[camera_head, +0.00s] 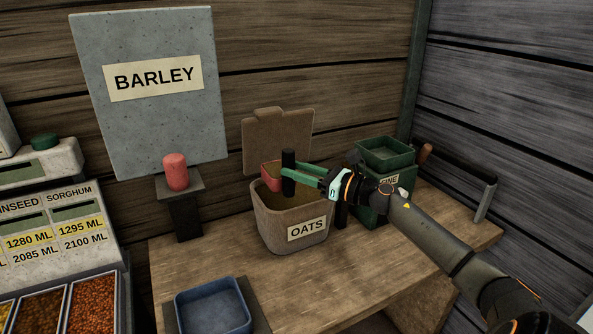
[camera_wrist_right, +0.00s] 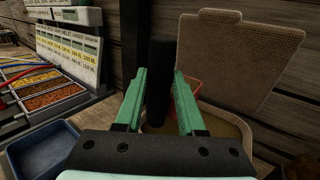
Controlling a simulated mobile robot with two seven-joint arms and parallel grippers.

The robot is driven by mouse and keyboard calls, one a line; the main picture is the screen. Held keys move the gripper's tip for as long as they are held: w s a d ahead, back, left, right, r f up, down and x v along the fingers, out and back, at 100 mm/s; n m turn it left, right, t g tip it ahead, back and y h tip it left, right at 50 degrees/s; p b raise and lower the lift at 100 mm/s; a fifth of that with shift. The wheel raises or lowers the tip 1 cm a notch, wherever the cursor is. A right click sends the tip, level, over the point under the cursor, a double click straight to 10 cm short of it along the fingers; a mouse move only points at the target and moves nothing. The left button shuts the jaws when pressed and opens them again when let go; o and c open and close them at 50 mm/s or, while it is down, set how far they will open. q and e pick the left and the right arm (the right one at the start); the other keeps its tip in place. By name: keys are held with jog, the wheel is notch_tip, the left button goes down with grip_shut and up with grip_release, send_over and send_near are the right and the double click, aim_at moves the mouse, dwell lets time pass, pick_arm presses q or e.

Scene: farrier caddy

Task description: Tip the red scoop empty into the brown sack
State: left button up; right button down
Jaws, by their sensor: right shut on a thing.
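The brown sack (camera_head: 272,231), labelled OATS, stands open on the wooden bench with its flap (camera_head: 278,141) raised behind. The red scoop (camera_head: 269,178) is at the sack's mouth, near the back left rim. My right gripper (camera_head: 286,174) is shut on the scoop's upright black handle (camera_head: 289,160). In the right wrist view the handle (camera_wrist_right: 158,80) is between the green fingers, and a little of the red scoop (camera_wrist_right: 194,86) shows behind the right finger. The scoop's contents and exact tilt cannot be made out. My left gripper is not in view.
A green bin (camera_head: 388,155) stands right of the sack, behind my right arm. A red cylinder (camera_head: 176,172) sits on a dark stand at left. A blue tray (camera_head: 212,307) is at the front. Seed dispensers (camera_head: 55,232) stand far left. Bench between tray and sack is clear.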

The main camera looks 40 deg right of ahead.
pick_arm(q)
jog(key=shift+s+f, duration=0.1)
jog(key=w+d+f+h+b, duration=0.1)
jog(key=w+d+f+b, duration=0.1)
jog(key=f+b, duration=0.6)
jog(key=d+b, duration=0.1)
jog(key=b, duration=0.3)
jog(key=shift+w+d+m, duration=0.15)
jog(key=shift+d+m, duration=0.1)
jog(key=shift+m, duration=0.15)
pick_arm(e)
jog(key=d+f+m+t, duration=0.1)
jog(key=m, duration=0.2)
jog(key=f+m+t+h, duration=0.1)
jog(key=m+t, duration=0.1)
jog(key=m, duration=0.1)
jog(key=d+f+m+t+h, duration=0.1)
jog(key=m+t, duration=0.1)
jog(key=m, duration=0.1)
jog(key=shift+s+d+f+m, duration=0.15)
jog(key=shift+s+d+m, duration=0.15)
jog(key=shift+s+m, duration=0.1)
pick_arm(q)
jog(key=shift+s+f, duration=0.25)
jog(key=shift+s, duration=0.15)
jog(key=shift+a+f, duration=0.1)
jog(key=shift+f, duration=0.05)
pick_arm(e)
jog(key=shift+f, duration=0.15)
